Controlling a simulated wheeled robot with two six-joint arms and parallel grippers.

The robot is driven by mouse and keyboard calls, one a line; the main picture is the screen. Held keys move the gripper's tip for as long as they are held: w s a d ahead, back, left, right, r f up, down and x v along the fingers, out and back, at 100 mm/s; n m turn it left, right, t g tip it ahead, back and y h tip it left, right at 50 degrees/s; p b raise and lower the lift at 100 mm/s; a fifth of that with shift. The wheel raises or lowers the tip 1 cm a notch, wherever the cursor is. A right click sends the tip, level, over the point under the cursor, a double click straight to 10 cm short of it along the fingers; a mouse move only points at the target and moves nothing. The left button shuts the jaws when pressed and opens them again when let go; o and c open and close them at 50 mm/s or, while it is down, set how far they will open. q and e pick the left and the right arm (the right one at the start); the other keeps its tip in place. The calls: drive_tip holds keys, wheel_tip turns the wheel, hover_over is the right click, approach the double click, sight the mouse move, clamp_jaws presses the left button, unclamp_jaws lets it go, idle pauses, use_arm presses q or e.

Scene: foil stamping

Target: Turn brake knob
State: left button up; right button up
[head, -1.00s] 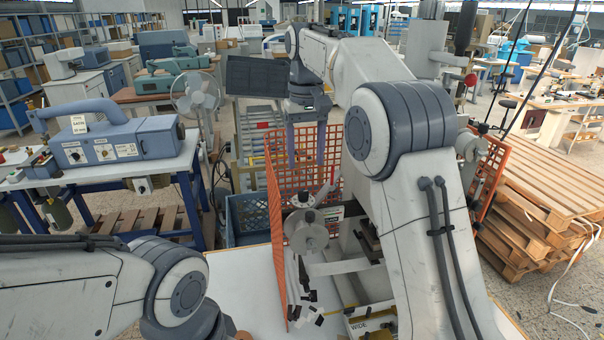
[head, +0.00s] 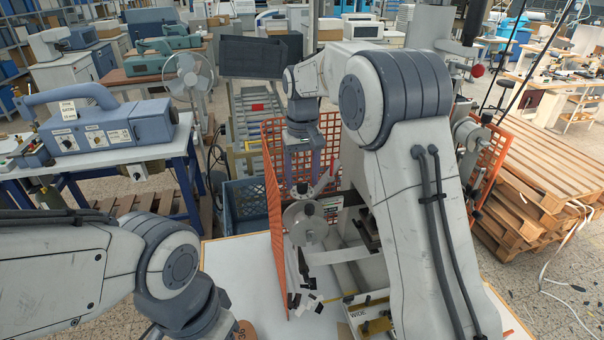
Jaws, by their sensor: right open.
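The foil stamping machine stands behind an orange mesh guard (head: 273,190). A pale round reel (head: 304,226) on it carries a small black knob (head: 309,209) at its centre. A second dark knob (head: 302,188) sits just above the reel; I cannot tell which is the brake knob. My right gripper (head: 302,176) points down, open, with its fingers around or just in front of the upper knob; contact cannot be made out. My left gripper is out of view; only my left arm shows at the lower left.
The orange guard stands close to the left of the reel. A blue crate (head: 246,207) is behind it. A white tabletop (head: 238,265) lies in front, with dark and white scraps (head: 303,300) below the reel. Wooden pallets (head: 525,170) are stacked at right.

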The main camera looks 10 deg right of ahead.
drive_tip(key=shift+a+f, duration=0.1)
drive_tip(key=shift+f, duration=0.1)
drive_tip(key=shift+c, duration=0.3)
clamp_jaws()
drive_tip(key=shift+m, duration=2.5)
drive_tip(key=shift+o, duration=0.3)
unclamp_jaws()
wheel_tip(320, 180, up, 10)
drive_tip(key=b, duration=0.2)
drive_tip(key=shift+r, duration=0.25)
